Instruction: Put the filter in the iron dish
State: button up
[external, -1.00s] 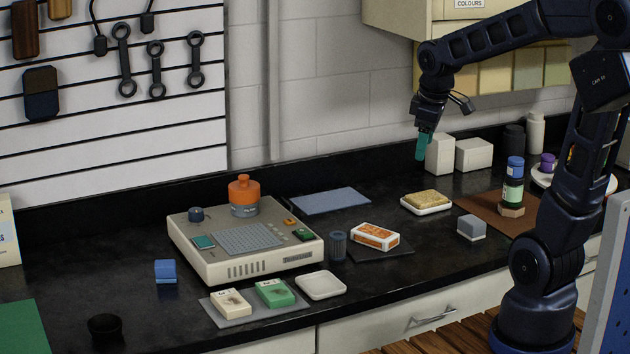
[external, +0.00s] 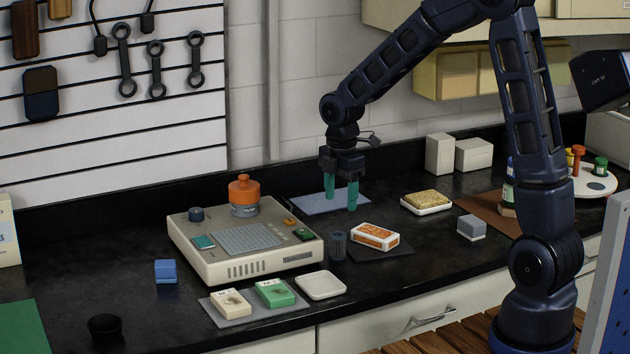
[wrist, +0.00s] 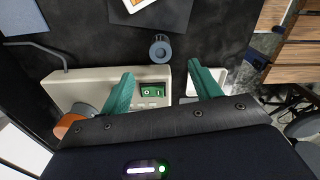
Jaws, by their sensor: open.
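A small dark grey-blue ribbed cylinder (external: 338,246), likely the filter, stands on the black counter by the machine's right front corner. In the wrist view it is a round grey ring (wrist: 160,50) seen from above, just beyond the fingertips. My gripper (external: 341,201) is open and empty, pointing down above and behind the cylinder; its teal fingers also show in the wrist view (wrist: 160,72). A pale square dish (external: 321,285) lies in front of the cylinder. A small black round dish (external: 104,327) stands at the front left. I cannot tell which is the iron dish.
The beige machine (external: 245,241) with an orange-capped bottle (external: 244,195) stands left of the cylinder. An orange-and-white box (external: 375,236) on a dark mat lies close on its right. A blue-grey mat (external: 318,205) lies behind. Two labelled blocks lie in front of the machine.

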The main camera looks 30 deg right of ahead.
aim_at(338, 234)
jog(key=shift+a+f, duration=0.15)
jog(key=shift+f, duration=2.65)
jog(key=shift+a+f, duration=0.15)
jog(key=shift+f, duration=2.6)
jog(key=c, duration=1.1)
jog(key=shift+c, duration=0.2)
notch_tip(338, 234, up, 19)
jog(key=w+d+f+m, duration=0.7)
jog(key=w+d+m, duration=0.3)
jog(key=m, duration=0.1)
jog(key=w+d+f+m, duration=0.6)
jog(key=w+d+m, duration=0.4)
jog(key=w+m, duration=0.1)
jog(key=shift+d+f+m, duration=0.2)
jog(key=shift+f+m, duration=0.2)
jog(key=shift+m, duration=0.3)
